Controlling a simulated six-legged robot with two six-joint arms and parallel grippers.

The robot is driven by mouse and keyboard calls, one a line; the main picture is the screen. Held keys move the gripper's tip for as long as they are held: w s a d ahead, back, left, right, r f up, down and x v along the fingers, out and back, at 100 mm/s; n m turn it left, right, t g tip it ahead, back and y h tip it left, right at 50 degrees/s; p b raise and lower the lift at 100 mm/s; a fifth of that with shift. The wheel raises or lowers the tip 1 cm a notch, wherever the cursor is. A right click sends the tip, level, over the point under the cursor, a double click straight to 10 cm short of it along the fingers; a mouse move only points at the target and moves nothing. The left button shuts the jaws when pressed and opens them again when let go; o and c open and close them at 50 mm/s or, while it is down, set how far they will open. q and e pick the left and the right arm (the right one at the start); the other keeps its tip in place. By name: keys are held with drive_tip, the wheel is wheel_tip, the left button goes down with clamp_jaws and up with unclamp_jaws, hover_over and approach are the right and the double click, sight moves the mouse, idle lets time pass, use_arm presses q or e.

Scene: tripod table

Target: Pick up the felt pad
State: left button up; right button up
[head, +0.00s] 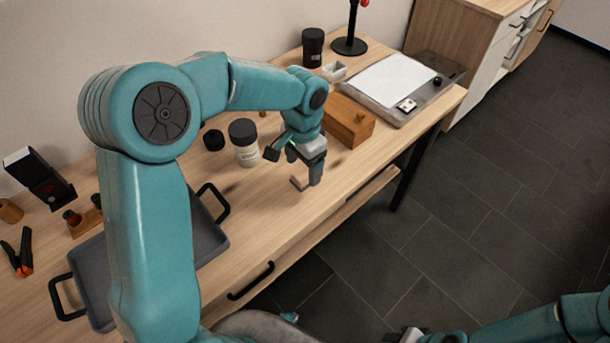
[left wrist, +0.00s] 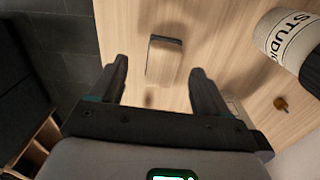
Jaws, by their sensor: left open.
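A small flat tan block with a dark edge, which looks like the felt pad (left wrist: 164,62), lies on the wooden table in the left wrist view. It shows beyond and between the two dark fingers of my left gripper (left wrist: 158,75), which are apart with nothing between them. In the head view my left gripper (head: 306,182) points down above the table near its front edge.
A white jar with a black lid (head: 244,145) stands left of my left gripper, beside a small black jar (head: 213,140). A wooden box (head: 350,123) is close on the right. A grey tray (head: 212,238) lies at the left. The table front between tray and gripper is clear.

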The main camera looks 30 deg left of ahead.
sight(305, 172)
use_arm(q)
drive_tip(key=f, duration=0.2)
drive_tip(key=w+f, duration=0.1)
drive_tip(key=f, duration=0.1)
drive_tip(key=shift+f, duration=0.1)
drive_tip(key=shift+s+f, duration=0.1)
drive_tip(key=c, duration=1.1)
drive_tip(key=shift+c, duration=0.2)
drive_tip(key=shift+r, duration=0.3)
wheel_tip(305, 172, up, 20)
drive_tip(key=p, duration=0.2)
drive_tip(key=shift+f, duration=0.25)
